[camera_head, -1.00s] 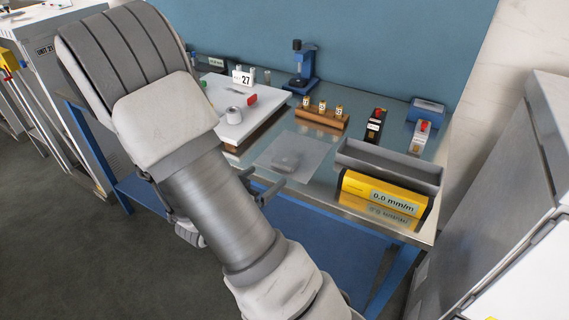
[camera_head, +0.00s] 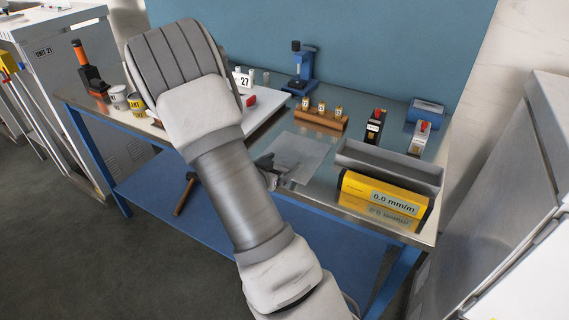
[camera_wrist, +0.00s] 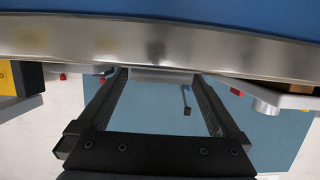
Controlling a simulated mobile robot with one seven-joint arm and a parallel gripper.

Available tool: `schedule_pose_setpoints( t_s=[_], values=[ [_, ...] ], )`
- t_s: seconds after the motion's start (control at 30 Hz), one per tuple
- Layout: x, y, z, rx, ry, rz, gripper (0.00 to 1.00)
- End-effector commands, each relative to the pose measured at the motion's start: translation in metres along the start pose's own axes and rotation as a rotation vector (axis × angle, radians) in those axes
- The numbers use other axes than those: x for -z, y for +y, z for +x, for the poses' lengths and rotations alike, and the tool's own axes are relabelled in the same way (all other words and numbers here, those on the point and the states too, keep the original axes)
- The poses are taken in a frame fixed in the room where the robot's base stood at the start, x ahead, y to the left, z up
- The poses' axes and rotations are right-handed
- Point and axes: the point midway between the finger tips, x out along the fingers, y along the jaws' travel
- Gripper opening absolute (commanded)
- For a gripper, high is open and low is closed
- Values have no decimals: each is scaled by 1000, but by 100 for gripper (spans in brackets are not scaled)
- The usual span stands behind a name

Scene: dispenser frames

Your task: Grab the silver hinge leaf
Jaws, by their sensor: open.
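I cannot clearly make out the silver hinge leaf now. A pale translucent sheet (camera_head: 308,153) lies on the bench, and my gripper partly covers its left side in the head view. My gripper (camera_head: 268,165) is at the bench's front edge, beside the sheet, partly hidden by my arm. In the wrist view my gripper (camera_wrist: 158,74) shows two dark fingers spread apart with nothing held between them. The fingertips appear close to the metal bench edge (camera_wrist: 160,44).
A grey open bin (camera_head: 390,160) and a yellow gauge (camera_head: 385,200) stand on the right. A wooden block with small bottles (camera_head: 320,118) and a blue stand (camera_head: 300,75) are behind. A white board (camera_head: 262,112) is to the left. A hammer (camera_head: 185,195) is on the lower shelf.

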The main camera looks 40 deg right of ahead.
Motion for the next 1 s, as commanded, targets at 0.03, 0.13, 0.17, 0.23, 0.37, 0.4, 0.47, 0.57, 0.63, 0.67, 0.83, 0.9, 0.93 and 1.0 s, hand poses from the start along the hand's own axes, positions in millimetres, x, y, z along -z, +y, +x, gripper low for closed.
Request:
schedule_pose_setpoints(
  t_s=[0.03,0.13,0.17,0.23,0.37,0.4,0.47,0.57,0.63,0.67,0.83,0.9,0.93,1.0],
  values=[
    [0,0,0,0,0,0,100],
    [0,0,0,0,0,0,89],
    [0,0,0,0,0,0,84],
    [0,0,0,1,0,0,71],
    [0,0,-1,1,0,0,48],
    [0,0,-1,1,0,0,41],
    [0,0,-1,1,0,0,30],
    [0,0,-1,1,1,1,26],
    [0,0,-1,1,1,1,26],
    [0,0,-1,1,1,1,26],
    [5,-1,-2,1,1,2,26],
    [10,-1,-3,2,2,3,26],
    [12,-1,-4,2,2,4,26],
    [20,-1,-7,2,2,3,26]
  ],
)
